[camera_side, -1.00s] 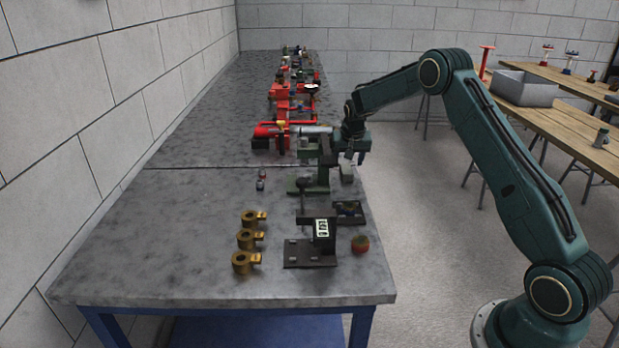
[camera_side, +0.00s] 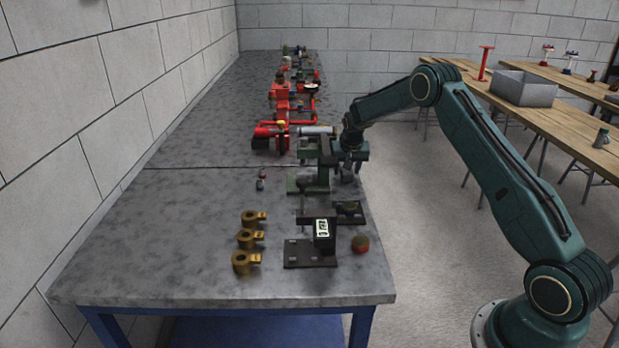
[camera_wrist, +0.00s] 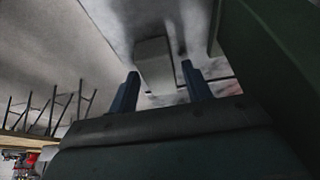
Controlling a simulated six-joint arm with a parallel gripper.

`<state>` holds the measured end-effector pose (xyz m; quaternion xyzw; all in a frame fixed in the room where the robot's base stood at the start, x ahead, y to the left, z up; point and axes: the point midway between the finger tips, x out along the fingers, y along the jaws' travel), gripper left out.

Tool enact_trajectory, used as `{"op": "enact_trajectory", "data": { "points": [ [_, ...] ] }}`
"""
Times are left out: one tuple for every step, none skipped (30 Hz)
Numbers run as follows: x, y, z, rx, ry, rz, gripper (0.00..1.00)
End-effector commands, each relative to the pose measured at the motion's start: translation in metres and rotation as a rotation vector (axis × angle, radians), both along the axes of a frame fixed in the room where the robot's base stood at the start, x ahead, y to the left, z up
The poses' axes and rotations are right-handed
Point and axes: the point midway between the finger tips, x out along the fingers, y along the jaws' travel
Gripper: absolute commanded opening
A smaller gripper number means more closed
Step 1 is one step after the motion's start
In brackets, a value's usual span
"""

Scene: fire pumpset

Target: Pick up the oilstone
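The oilstone appears to be the grey rectangular block (camera_wrist: 153,64) in the wrist view, lying on the bench top near its edge. In the side view it is a small grey shape (camera_side: 347,178) beside the green stand, partly hidden by my gripper. My gripper (camera_side: 352,166) points down just over it. In the wrist view, the two dark fingers of my gripper (camera_wrist: 159,82) are apart, one to each side of the block, with a gap on both sides. I cannot tell how far down the block the fingertips reach.
The green stand (camera_side: 312,183) is close on the left of my gripper. A black fixture (camera_side: 312,250), a small dark tray (camera_side: 349,212) and a round red-green item (camera_side: 360,244) are nearer the camera. Brass pieces (camera_side: 246,238) sit left. Red pump parts (camera_side: 283,132) stand behind.

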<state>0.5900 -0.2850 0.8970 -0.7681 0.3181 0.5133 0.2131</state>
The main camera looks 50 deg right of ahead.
Motion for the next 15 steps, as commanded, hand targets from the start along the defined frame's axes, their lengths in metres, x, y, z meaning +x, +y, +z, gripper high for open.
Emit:
{"op": "enact_trajectory", "data": {
  "points": [
    [0.0, 0.0, 0.0001, 0.0, 0.0, 0.0, 0.39],
    [0.0, 0.0, 0.0001, 0.0, 0.0, 0.0, 0.33],
    [0.0, 0.0, 0.0001, 0.0, 0.0, 0.0, 0.25],
    [0.0, 0.0, 0.0001, 0.0, 0.0, 0.0, 0.19],
    [0.0, 0.0, 0.0001, 0.0, 0.0, 0.0, 0.13],
    [0.0, 0.0, 0.0001, 0.0, 0.0, 0.0, 0.05],
    [0.0004, -0.0001, 0.0008, 0.0, -0.001, 0.0, 0.05],
    [0.0004, -0.0001, 0.0008, 0.0, -0.001, 0.0, 0.05],
    [0.0004, -0.0001, 0.0008, 0.0, -0.001, 0.0, 0.05],
    [0.0004, -0.0001, 0.0008, -0.001, -0.002, 0.0, 0.05],
    [0.0004, -0.0001, 0.0008, -0.001, -0.002, 0.0, 0.05],
    [0.0004, -0.0001, 0.0008, 0.0, -0.001, 0.0, 0.05],
    [0.0003, 0.0, 0.001, -0.001, -0.002, 0.0, 0.05],
    [0.0004, -0.0001, 0.0012, -0.001, -0.002, 0.0, 0.05],
    [0.0004, -0.0001, 0.0019, -0.001, -0.002, 0.0, 0.05]
  ]
}}
